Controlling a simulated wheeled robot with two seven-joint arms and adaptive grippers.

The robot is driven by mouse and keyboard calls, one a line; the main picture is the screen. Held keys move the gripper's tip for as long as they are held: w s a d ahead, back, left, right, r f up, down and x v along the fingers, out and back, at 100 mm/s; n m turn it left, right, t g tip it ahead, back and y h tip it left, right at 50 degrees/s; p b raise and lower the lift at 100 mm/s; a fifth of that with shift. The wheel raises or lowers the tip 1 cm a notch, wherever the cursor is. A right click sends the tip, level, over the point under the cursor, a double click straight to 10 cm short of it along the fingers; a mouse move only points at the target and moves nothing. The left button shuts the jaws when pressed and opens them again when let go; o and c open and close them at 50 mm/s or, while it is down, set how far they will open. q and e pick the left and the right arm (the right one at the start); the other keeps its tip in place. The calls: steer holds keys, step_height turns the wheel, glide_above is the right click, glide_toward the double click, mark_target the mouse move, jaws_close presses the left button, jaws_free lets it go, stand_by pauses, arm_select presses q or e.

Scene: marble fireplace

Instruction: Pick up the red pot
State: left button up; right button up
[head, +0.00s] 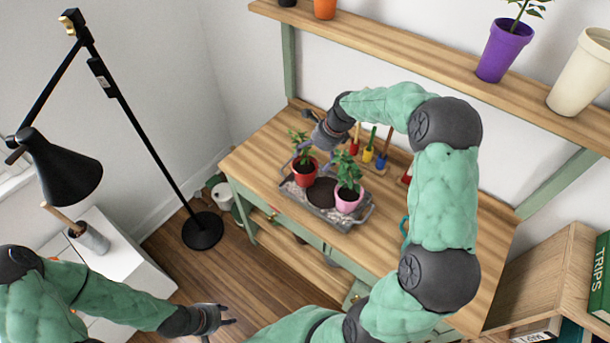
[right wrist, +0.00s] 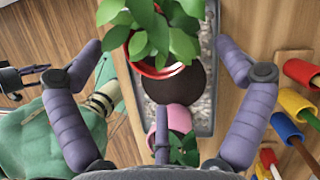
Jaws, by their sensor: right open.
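The red pot (head: 304,174) holds a green leafy plant and stands at the left end of a grey tray (head: 325,217) on the wooden bench. In the right wrist view, the red pot (right wrist: 155,70) shows under its leaves. My right gripper (head: 300,152) is open above it; in the wrist view its two purple fingers (right wrist: 160,58) lie apart on either side of the pot and plant. I cannot tell whether a finger touches the pot. My left gripper (head: 231,314) is low at the bottom, open and empty, away from the bench.
A pink pot (head: 348,201) with a plant stands close by in the tray, with a dark round patch (head: 322,190) between the pots. Several coloured tools (head: 368,150) stand behind. A shelf (head: 420,65) with more pots overhangs the bench. A black lamp (head: 65,168) stands left.

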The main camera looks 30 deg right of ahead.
mark_target(302, 168)
steer(key=shift+b+x, duration=1.2)
steer(key=shift+x, duration=2)
steer(key=shift+a+r, duration=0.1)
steer(key=shift+a, duration=0.1)
steer(key=c, duration=1.6)
steer(key=shift+r, duration=0.1)
